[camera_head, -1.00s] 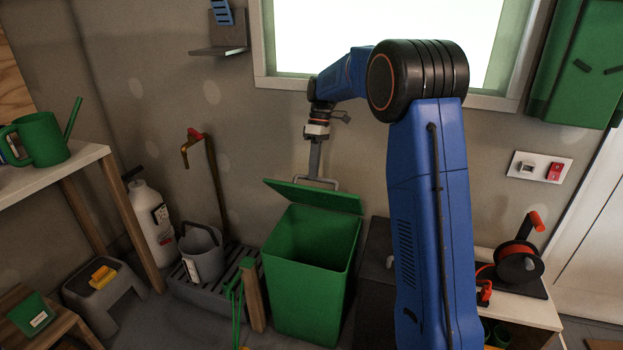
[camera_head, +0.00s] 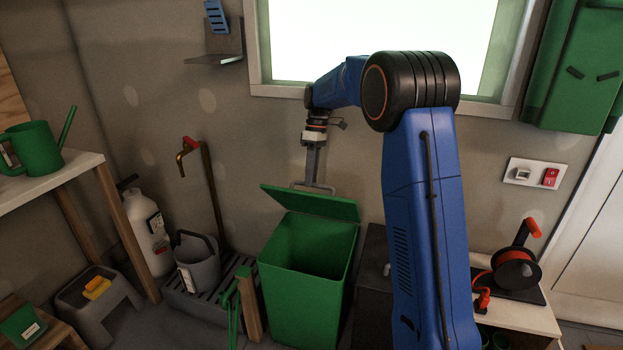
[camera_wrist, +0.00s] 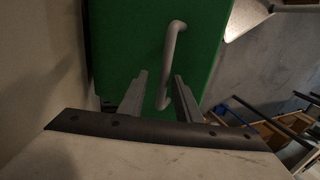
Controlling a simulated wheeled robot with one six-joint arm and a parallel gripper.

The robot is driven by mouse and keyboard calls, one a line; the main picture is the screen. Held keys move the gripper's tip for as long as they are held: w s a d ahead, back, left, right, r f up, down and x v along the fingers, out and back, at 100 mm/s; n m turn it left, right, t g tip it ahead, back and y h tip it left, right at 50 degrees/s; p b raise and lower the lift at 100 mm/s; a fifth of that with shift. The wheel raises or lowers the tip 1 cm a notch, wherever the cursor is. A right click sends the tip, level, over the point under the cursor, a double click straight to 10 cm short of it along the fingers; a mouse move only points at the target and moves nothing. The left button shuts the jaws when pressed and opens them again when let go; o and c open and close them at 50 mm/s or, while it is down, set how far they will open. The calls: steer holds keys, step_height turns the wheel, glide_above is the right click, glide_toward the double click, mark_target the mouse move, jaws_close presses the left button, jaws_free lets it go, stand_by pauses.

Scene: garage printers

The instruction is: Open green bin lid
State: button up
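The green bin (camera_head: 308,300) stands on the floor against the wall, its dark inside visible from above. Its green lid (camera_head: 310,205) is raised and tilted up at the back, clear of the front rim. A grey bar handle (camera_head: 325,188) is on the lid's far side; it also shows in the wrist view (camera_wrist: 171,50). My gripper (camera_head: 312,180) points down behind the lid, at the handle. In the wrist view my gripper (camera_wrist: 159,75) has its two fingers apart, with the handle appearing between them and space beside it. Whether a finger touches the lid is unclear.
A wooden post (camera_head: 250,305) and a grey bucket (camera_head: 198,262) stand left of the bin. A dark cabinet (camera_head: 371,270) is close on its right. A brass tap (camera_head: 190,148) rises near the wall, below a small shelf (camera_head: 218,55).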

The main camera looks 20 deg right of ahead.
steer(key=v, duration=0.7)
steer(key=shift+f, duration=0.1)
steer(key=c, duration=0.5)
steer(key=shift+s, duration=0.1)
jaws_close()
steer(key=n+t+h, duration=0.5)
steer(key=n+t, duration=0.2)
steer(key=n, duration=1.1)
glide_toward(314, 185)
steer(key=f, duration=0.2)
steer(key=d+f, duration=0.1)
steer(key=f, duration=0.4)
steer(key=shift+w+d+f, duration=0.15)
steer(key=shift+w+f, duration=0.1)
